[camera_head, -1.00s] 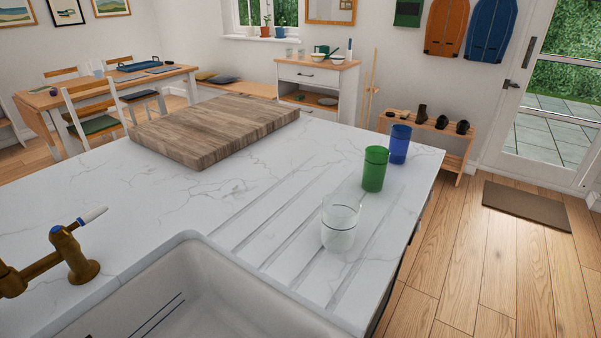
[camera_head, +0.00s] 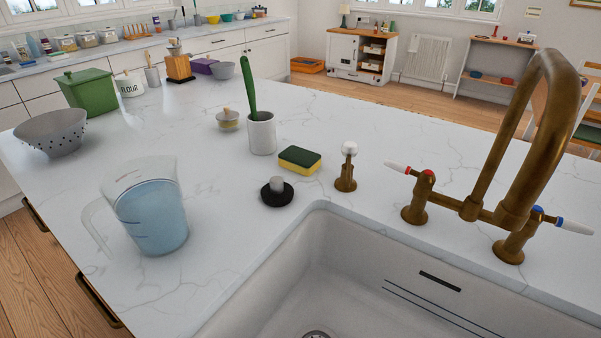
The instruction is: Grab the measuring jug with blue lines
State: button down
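A clear measuring jug (camera_head: 148,208) stands upright on the white marble counter, at the left of the sink. It holds bluish liquid and has a blue line visible near its upper part. Its handle points to the left, towards the counter's edge. My gripper is not in view.
The white sink (camera_head: 330,262) with a brass tap (camera_head: 515,170) fills the lower right. A sink plug (camera_head: 277,191), a sponge (camera_head: 300,160) and a white pot with a green-handled brush (camera_head: 262,133) stand right of the jug. A grey colander (camera_head: 54,133) and green bin (camera_head: 90,92) are behind it.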

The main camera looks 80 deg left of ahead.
aim_at(145, 213)
jog(key=u, duration=2.4)
jog(key=k+l+u, duration=0.2)
jog(key=k+l, duration=0.15)
jog(key=k+l+u, duration=0.2)
jog(key=k, duration=0.35)
jog(key=i, duration=0.5)
